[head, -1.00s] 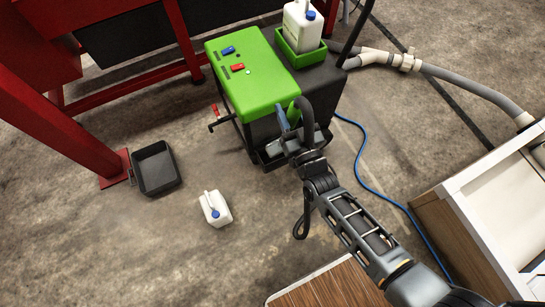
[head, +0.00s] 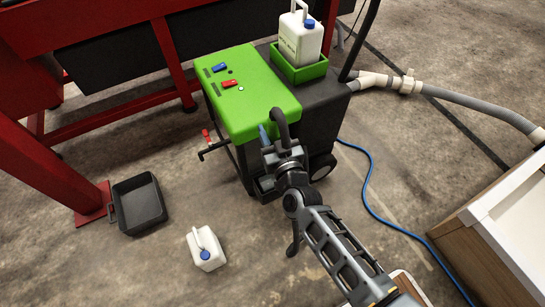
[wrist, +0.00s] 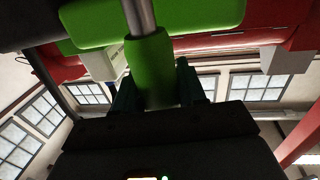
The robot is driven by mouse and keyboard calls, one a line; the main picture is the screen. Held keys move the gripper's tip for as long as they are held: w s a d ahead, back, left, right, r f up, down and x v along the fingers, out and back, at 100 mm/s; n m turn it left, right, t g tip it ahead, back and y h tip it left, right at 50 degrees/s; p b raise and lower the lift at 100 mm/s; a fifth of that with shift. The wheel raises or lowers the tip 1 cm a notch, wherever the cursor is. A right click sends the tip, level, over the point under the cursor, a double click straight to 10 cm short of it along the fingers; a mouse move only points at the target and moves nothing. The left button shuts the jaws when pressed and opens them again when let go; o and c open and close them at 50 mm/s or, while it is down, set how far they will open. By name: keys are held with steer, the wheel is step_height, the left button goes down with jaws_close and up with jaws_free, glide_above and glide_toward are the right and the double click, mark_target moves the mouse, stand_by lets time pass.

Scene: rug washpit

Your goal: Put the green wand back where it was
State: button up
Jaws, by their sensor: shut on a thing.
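The green wand shows in the wrist view as a green grip (wrist: 152,72) with a silver tube running up from it. My gripper (wrist: 155,85) is shut on the green grip, with one dark finger on each side. In the head view my gripper (head: 268,138) is at the front of the green-topped machine (head: 258,95), close to its near right corner. The wand is hidden there behind my gripper and arm. I cannot tell whether the wand touches the machine, and no holder for it can be made out.
A white jug (head: 300,38) stands in a green tray (head: 298,68) on the machine. Another white jug (head: 206,250) and a black tray (head: 140,205) are on the floor. A blue hose (head: 372,195) lies to the right. A red frame (head: 45,165) stands left.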

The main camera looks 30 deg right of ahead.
steer(key=shift+f+b, duration=1.1)
steer(key=shift+f, duration=1.6)
steer(key=o, duration=1.1)
steer(key=shift+c, duration=0.2)
steer(key=shift+s, duration=0.2)
steer(key=s+a+p, duration=0.1)
steer(key=s, duration=1)
steer(key=shift+s+a+p, duration=0.25)
steer(key=shift+a+p, duration=0.05)
steer(key=shift+a, duration=0.1)
